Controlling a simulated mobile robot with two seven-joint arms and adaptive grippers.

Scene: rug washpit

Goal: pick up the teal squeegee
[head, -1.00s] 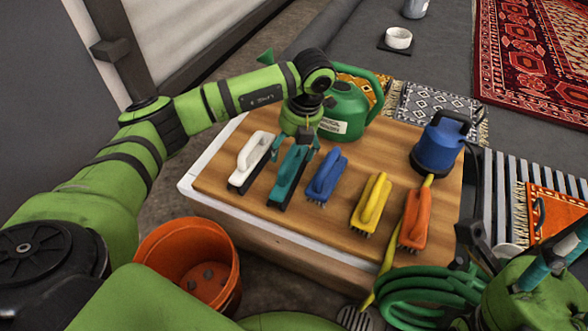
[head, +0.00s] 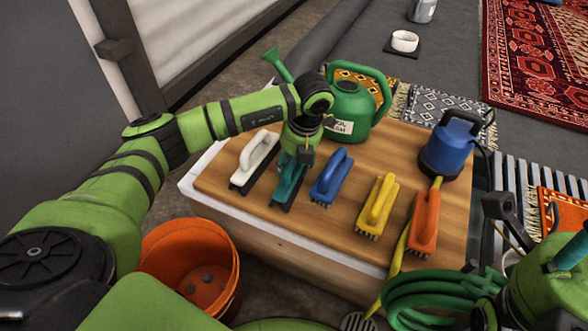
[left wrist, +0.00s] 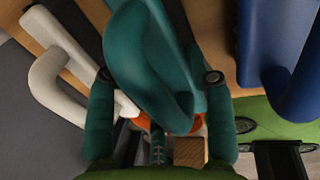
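The teal squeegee (head: 287,190) lies on the wooden tabletop, between a white-handled brush (head: 256,160) and a blue brush (head: 331,178). My left gripper (head: 294,160) is right above it, pointing down, and hides part of its handle. In the left wrist view the squeegee's teal handle (left wrist: 150,60) lies between my two spread fingers, with room beside it. The fingers look open around the handle, not closed on it. My right gripper (head: 570,252) is partly in view at the lower right edge; its opening cannot be made out.
A yellow brush (head: 377,204) and an orange brush (head: 424,222) lie farther right on the table (head: 300,225). A green watering can (head: 352,108) stands close behind my left gripper. A blue pump (head: 447,147) stands at the right. An orange bucket (head: 190,262) is on the floor.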

